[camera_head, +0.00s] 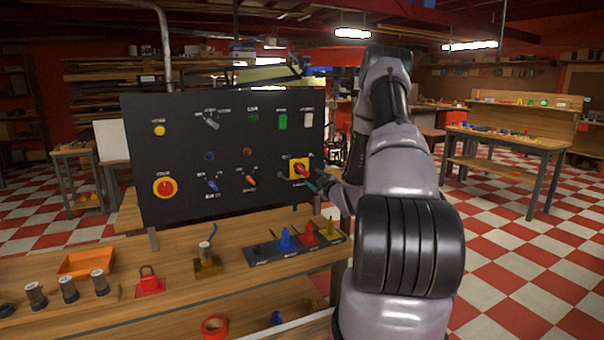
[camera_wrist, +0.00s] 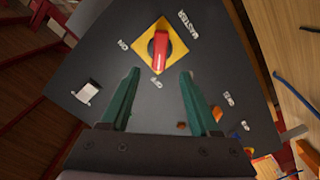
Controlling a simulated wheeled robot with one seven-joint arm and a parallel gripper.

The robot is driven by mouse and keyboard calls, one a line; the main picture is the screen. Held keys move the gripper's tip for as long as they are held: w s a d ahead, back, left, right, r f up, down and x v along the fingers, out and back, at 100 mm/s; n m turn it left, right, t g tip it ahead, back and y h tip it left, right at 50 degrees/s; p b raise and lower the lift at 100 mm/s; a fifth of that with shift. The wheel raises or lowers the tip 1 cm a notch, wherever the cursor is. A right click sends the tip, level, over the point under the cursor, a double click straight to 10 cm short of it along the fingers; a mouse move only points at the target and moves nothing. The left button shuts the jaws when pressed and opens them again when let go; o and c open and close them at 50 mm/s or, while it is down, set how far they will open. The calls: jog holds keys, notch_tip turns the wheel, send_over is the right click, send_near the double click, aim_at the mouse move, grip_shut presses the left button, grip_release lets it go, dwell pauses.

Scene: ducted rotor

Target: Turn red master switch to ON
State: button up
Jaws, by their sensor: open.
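The red master switch (camera_head: 299,170) sits on a yellow square plate at the lower right of the black panel (camera_head: 235,120). In the wrist view the red handle (camera_wrist: 160,48) is upright in the picture, its lower end toward the OFF label. The ON label (camera_wrist: 122,46) is to its left and the MASTER label (camera_wrist: 187,25) to its upper right. My gripper (camera_wrist: 159,74) is open and empty, its green fingers spread on either side below the handle, apart from it. In the head view my gripper (camera_head: 306,186) is at the switch, partly hidden.
The panel also carries a red knob on yellow (camera_head: 165,187), a blue knob (camera_head: 212,185), an orange knob (camera_head: 250,180), and a white rocker (camera_head: 308,119). Below, the wooden bench (camera_head: 180,310) holds an orange tray (camera_head: 87,263), a red padlock (camera_head: 149,281) and a rack of coloured pieces.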

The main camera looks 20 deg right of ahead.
aim_at(302, 170)
jog(key=w, duration=1)
jog(key=shift+a, duration=0.2)
grip_shut()
